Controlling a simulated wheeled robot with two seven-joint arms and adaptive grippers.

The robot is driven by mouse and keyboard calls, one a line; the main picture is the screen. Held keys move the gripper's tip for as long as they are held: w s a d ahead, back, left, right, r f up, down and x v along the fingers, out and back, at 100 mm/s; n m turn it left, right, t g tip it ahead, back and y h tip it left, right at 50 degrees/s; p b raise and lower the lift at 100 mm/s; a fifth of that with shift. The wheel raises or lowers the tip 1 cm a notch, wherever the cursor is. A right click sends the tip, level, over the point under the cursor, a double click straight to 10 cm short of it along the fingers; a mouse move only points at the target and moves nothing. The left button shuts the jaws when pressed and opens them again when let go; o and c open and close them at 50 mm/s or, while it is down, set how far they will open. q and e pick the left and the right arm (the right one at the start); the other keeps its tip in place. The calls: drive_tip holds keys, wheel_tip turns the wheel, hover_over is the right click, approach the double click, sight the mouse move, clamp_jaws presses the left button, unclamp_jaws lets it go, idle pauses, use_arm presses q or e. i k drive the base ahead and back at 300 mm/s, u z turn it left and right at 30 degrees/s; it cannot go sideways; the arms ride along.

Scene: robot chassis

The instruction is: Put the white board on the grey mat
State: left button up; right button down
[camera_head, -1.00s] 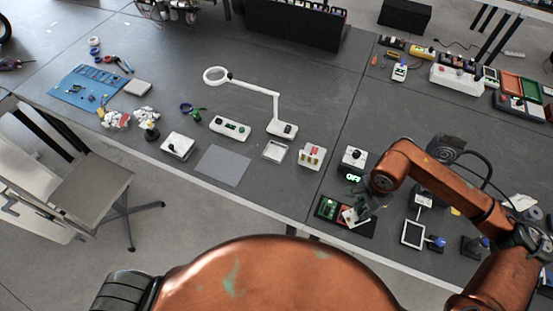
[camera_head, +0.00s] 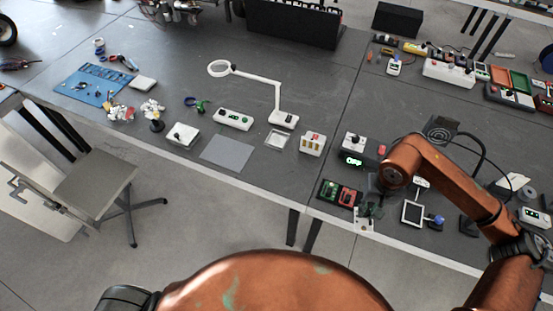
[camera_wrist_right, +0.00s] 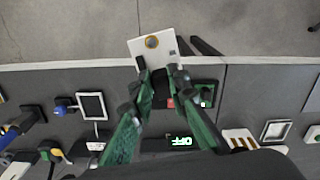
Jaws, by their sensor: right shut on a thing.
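The white board (camera_head: 363,224) is held by my right gripper (camera_head: 370,206) at the near edge of the table, just right of a black tray. In the right wrist view the white board (camera_wrist_right: 153,45) has a round gold-ringed spot, and the green fingers of my right gripper (camera_wrist_right: 160,74) are shut on its edge. It shows against the floor beyond the table edge. The grey mat (camera_head: 228,153) lies flat and empty on the table, left of the board. My left gripper is not in view.
The black tray (camera_head: 324,200) holds a green and a red board. A white box (camera_head: 312,143), a small white tray (camera_head: 277,140) and a green display (camera_head: 352,160) stand between gripper and mat. A lamp (camera_head: 277,95) stands behind. The table's front strip is clear.

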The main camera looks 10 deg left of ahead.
sight(233, 154)
drive_tip(key=u, duration=0.6)
drive_tip(key=i, duration=0.35)
drive_tip(key=u, duration=0.75)
drive_tip(key=i, duration=0.7)
drive_tip(key=u, duration=0.5)
